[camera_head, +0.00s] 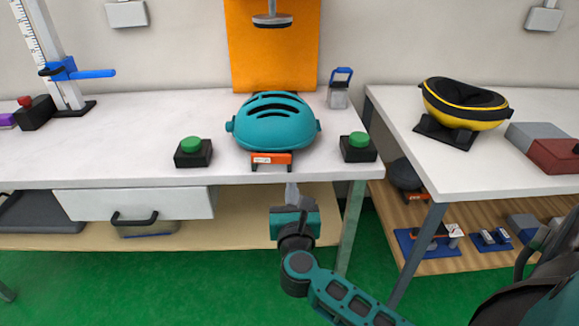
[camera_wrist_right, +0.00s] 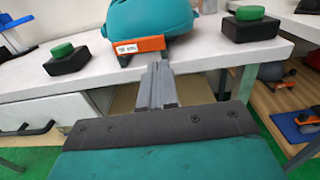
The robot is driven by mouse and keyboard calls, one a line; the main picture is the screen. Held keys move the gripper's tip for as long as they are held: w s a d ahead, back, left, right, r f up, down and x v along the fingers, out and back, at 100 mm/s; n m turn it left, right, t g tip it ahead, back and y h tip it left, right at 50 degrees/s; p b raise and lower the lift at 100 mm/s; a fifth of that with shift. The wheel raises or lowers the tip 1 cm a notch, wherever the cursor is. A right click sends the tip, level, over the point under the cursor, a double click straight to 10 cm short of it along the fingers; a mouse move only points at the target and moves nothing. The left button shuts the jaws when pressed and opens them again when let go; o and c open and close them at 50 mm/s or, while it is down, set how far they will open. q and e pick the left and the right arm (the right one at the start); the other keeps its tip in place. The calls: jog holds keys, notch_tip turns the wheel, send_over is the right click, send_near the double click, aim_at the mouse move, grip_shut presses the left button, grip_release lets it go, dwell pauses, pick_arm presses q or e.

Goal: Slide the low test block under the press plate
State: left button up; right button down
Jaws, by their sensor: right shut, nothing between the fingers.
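A teal helmet (camera_head: 275,123) with black slots sits near the table's front edge. An orange block with a white label (camera_head: 271,160) shows at its front base; the wrist view shows this block (camera_wrist_right: 141,48) and the helmet's lower part (camera_wrist_right: 150,17). No block is marked as the low test block. A grey round plate (camera_head: 271,21), seemingly the press plate, hangs above and behind the helmet before an orange panel (camera_head: 272,60). My right gripper (camera_head: 292,188) is shut and empty, its fingertips (camera_wrist_right: 157,70) just in front of the orange block, apparently not touching it. My left gripper is not in view.
Green-button boxes stand left (camera_head: 193,151) and right (camera_head: 358,147) of the helmet. A blue-handled grey padlock-like item (camera_head: 339,90) is behind right. The right table holds a yellow-black helmet (camera_head: 465,102) and grey and red blocks (camera_head: 556,156).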

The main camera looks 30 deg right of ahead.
aim_at(288, 158)
jog(key=x, duration=0.9)
jog(key=shift+w+d, duration=0.2)
jog(key=shift+w, duration=0.1)
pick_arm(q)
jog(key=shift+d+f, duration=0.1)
pick_arm(e)
jog(key=shift+w+d, duration=0.1)
